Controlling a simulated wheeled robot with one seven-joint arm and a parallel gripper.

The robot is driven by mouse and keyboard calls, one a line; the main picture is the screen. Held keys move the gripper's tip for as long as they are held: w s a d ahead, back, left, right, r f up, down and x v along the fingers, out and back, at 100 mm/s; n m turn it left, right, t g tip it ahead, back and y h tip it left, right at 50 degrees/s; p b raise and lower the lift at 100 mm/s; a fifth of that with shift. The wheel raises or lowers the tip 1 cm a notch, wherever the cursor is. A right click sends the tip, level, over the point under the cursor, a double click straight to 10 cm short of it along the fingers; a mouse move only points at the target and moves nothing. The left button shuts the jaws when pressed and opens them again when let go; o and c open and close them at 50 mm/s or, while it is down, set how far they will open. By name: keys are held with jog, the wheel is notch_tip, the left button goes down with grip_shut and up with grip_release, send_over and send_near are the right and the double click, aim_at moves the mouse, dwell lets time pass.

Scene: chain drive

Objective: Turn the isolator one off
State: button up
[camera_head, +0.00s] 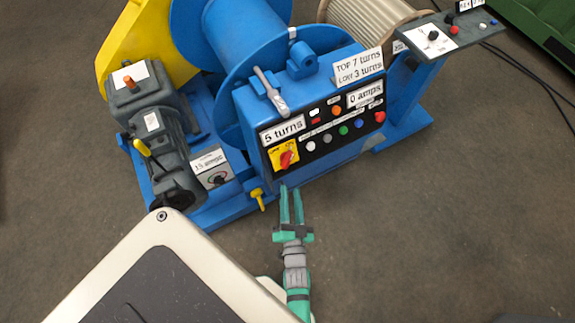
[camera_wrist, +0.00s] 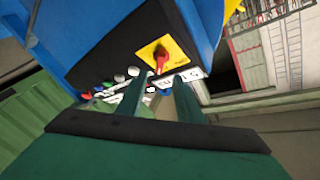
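The isolator is a red rotary handle (camera_head: 286,158) on a yellow square plate (camera_head: 276,151), at the lower left of the black control panel (camera_head: 325,127). The handle looks slanted; the small plate lettering is too small to read surely. My gripper (camera_head: 291,190) has green fingers, parted with nothing between them. In the head view its fingertips are just below the panel's lower edge, below the handle. In the wrist view the red handle (camera_wrist: 160,57) on its yellow plate (camera_wrist: 176,50) is ahead of the fingertips (camera_wrist: 161,86), near the line between them, apart from them.
Coloured buttons (camera_head: 344,130) sit right of the isolator, with a "5 turns" label (camera_head: 283,131) above it. A yellow tap-like handle (camera_head: 258,197) sticks out at the lower left. A grey motor (camera_head: 155,122) stands left. Floor (camera_head: 400,240) is clear at the right.

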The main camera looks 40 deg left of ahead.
aim_at(288, 165)
jog(key=x, duration=1.1)
jog(key=shift+a, duration=0.15)
grip_shut()
